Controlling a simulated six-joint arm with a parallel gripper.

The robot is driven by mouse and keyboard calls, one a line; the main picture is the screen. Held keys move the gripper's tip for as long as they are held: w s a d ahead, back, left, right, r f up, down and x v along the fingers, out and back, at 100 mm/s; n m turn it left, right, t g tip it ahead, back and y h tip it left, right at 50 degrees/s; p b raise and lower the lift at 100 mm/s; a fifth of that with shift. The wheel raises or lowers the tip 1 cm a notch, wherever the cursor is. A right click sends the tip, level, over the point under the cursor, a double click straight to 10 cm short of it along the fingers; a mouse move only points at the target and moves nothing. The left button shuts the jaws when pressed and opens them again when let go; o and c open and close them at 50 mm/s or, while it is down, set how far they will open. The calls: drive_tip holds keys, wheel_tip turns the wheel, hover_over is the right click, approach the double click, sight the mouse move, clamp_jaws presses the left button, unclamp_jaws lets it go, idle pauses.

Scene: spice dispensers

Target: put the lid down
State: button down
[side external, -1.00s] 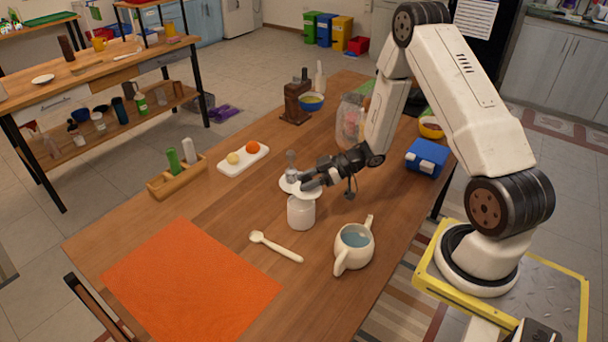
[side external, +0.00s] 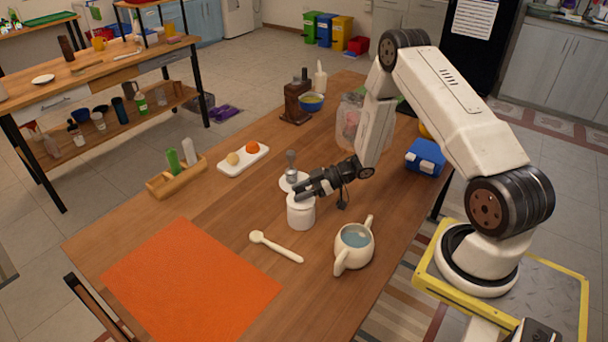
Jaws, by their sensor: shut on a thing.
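A white jar (side external: 301,215) stands upright near the middle of the wooden table. My gripper (side external: 303,193) is at the jar's top, reaching in from the right. It is shut on the white lid (side external: 295,198), which is mostly hidden by the fingers. The lid is at the jar's mouth; I cannot tell whether it rests fully on the rim. A white saucer (side external: 285,184) with a small grey metal dispenser (side external: 291,168) on it stands just behind the jar.
An orange mat (side external: 190,285) covers the front left. A wooden rack (side external: 176,178) with shakers, a white tray (side external: 243,160) and a blue box (side external: 425,157) stand around.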

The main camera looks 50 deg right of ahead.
drive_tip(key=shift+f, duration=0.25)
drive_tip(key=shift+c, duration=1.4)
unclamp_jaws()
drive_tip(key=v, duration=0.7)
drive_tip(key=shift+s+d, duration=0.15)
drive_tip(key=shift+s, duration=0.25)
drive_tip(key=shift+w+r, duration=0.1)
drive_tip(key=shift+r, duration=0.1)
